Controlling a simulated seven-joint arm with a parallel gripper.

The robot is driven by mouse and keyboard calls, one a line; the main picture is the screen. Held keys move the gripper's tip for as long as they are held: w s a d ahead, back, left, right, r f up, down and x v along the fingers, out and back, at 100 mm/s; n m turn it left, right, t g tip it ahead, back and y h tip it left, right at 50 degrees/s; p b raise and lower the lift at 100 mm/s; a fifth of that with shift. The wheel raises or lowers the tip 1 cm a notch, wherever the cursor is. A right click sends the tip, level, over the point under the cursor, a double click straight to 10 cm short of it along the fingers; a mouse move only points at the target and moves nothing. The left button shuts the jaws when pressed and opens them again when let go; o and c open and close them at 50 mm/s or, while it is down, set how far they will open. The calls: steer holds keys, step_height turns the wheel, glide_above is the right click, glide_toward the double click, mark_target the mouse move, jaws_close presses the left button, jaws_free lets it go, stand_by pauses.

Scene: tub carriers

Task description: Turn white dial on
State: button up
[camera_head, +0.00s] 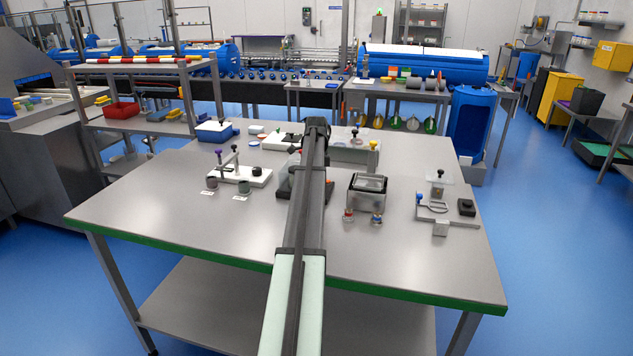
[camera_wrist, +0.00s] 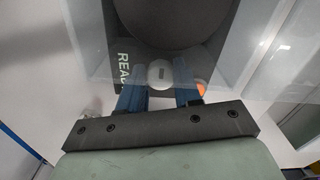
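In the wrist view a small round white dial (camera_wrist: 160,73) with a dark mark sits in front of a large dark round shape. The two blue fingers of my gripper (camera_wrist: 159,80) stand on either side of it. In the head view my arm hides the fingers and the dial. A grey device (camera_head: 284,188) shows partly behind my arm there.
An orange spot (camera_wrist: 201,88) lies close to the right finger. On the table (camera_head: 150,215) a white base with posts (camera_head: 255,177) stands left of my arm, and a clear-lidded box (camera_head: 368,188) stands right. The table's front left is clear.

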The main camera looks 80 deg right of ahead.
steer(key=o, duration=0.4)
steer(key=shift+o, duration=0.2)
step_height(320, 180, up, 14)
stand_by(0.5)
steer(key=shift+f, duration=0.1)
stand_by(0.4)
